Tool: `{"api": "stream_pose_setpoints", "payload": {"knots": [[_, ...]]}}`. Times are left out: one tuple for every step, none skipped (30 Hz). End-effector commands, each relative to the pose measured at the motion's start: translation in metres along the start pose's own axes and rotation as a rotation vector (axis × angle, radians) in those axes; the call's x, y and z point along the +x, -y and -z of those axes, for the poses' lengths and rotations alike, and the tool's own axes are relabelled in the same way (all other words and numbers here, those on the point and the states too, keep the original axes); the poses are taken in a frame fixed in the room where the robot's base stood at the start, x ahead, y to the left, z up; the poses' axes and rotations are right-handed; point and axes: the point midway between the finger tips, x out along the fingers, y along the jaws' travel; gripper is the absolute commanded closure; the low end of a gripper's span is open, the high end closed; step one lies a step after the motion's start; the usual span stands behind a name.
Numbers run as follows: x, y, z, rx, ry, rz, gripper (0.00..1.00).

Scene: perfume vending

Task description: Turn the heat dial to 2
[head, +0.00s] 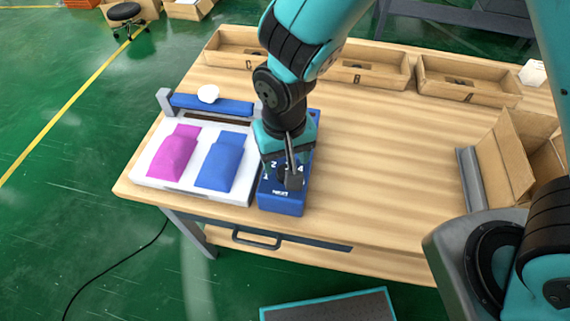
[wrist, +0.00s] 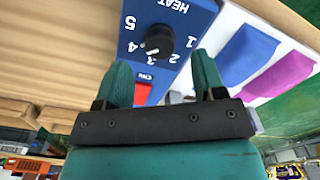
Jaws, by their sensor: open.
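The black heat dial (wrist: 160,40) sits on a blue control box (head: 281,203) at the table's front edge. In the wrist view, numbers 1 to 5 surround it under the word HEAT, and its white mark appears to point toward 3. My gripper (wrist: 160,62) is open, with its two teal fingers apart and the dial seen between and beyond them, apparently not touched. A red switch (wrist: 143,93) on the box shows between the fingers. In the head view, my gripper (head: 286,165) is over the box and hides much of its face, including most of the dial.
Left of the box is a white press bed (head: 190,196) with a pink pouch (head: 173,152), a blue pouch (head: 219,162) and a blue bar (head: 212,104). Cardboard trays (head: 470,82) line the back. An open carton (head: 505,155) stands right. The table's middle (head: 375,155) is clear.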

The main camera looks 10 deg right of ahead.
Motion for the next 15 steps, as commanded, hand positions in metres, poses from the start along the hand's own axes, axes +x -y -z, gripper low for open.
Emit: {"api": "stream_pose_setpoints", "payload": {"knots": [[0.010, -0.001, -0.001, 0.000, 0.005, -0.003, 0.37], [0.014, -0.001, -0.001, 0.000, 0.003, -0.002, 0.37], [0.020, 0.000, -0.001, 0.000, 0.004, -0.002, 0.37], [0.024, 0.000, 0.000, 0.000, 0.002, -0.001, 0.37], [0.027, 0.000, 0.000, 0.000, 0.002, -0.001, 0.37], [0.030, 0.000, 0.000, 0.000, 0.002, -0.001, 0.37], [0.033, 0.000, 0.000, 0.000, 0.001, 0.000, 0.37], [0.034, 0.000, 0.000, 0.000, 0.000, 0.000, 0.37], [0.036, 0.000, 0.000, 0.000, 0.000, 0.000, 0.37], [0.037, 0.000, 0.000, 0.000, 0.000, 0.000, 0.37], [0.038, 0.000, 0.000, 0.000, 0.000, 0.000, 0.37], [0.038, 0.000, 0.000, 0.000, 0.000, 0.001, 0.37], [0.038, 0.000, 0.000, -0.001, 0.000, 0.001, 0.37], [0.038, 0.000, 0.000, -0.001, 0.000, 0.001, 0.37], [0.038, 0.000, 0.000, -0.001, -0.001, 0.001, 0.37]]}}
